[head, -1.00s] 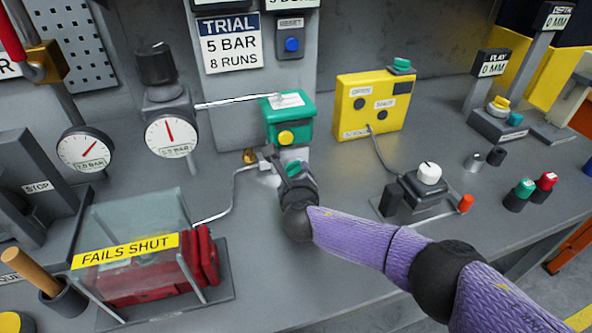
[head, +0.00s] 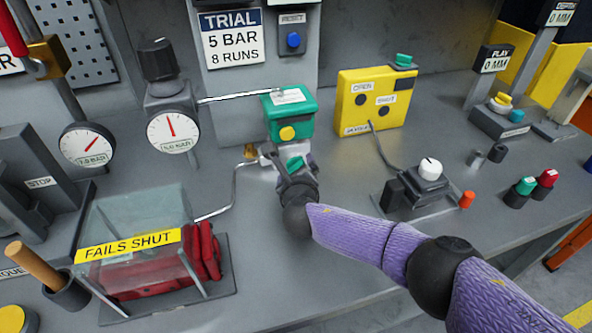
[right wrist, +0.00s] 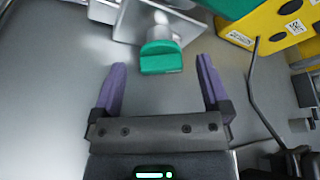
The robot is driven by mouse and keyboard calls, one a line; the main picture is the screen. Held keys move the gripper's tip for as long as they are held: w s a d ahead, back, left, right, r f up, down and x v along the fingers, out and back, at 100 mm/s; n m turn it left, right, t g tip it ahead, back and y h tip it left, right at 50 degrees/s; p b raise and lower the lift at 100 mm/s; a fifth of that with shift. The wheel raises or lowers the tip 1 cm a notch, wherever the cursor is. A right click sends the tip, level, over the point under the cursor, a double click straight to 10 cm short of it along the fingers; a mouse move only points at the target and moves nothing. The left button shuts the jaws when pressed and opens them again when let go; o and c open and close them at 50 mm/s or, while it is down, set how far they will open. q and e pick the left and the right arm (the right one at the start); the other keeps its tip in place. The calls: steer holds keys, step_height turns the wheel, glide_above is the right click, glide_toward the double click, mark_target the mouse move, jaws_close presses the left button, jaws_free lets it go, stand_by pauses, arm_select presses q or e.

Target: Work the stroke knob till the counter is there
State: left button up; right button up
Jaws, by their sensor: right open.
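A green-and-grey actuator unit (head: 288,112) with a yellow button (head: 287,133) stands at the bench's middle. Below it is a small green-tipped knob (head: 295,164), also seen in the right wrist view (right wrist: 160,58). No stroke label is readable on any knob. My right gripper (head: 297,175) is at this knob; in the right wrist view my gripper (right wrist: 160,85) is open, with the green tip ahead between its purple fingers, apart from both. A white knob (head: 430,168) sits on a grey box to the right. No counter reading shows clearly. My left gripper is out of view.
A yellow box (head: 360,85) with a cable stands right of the actuator. A clear cover marked FAILS SHUT (head: 135,215) is at front left. Two gauges (head: 88,147) stand at left. A sign reads 5 BAR, 8 RUNS (head: 235,45). A blue button (head: 293,40) is beside it.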

steer(key=shift+s+r, duration=0.15)
steer(key=shift+s, duration=0.05)
steer(key=p+v, duration=0.6)
steer(key=v, duration=0.2)
steer(key=shift+s+r+p, duration=0.25)
steer(key=shift+s+p, duration=0.05)
steer(key=shift+s, duration=0.3)
steer(key=shift+s+d, duration=0.1)
steer(key=shift+f, duration=0.1)
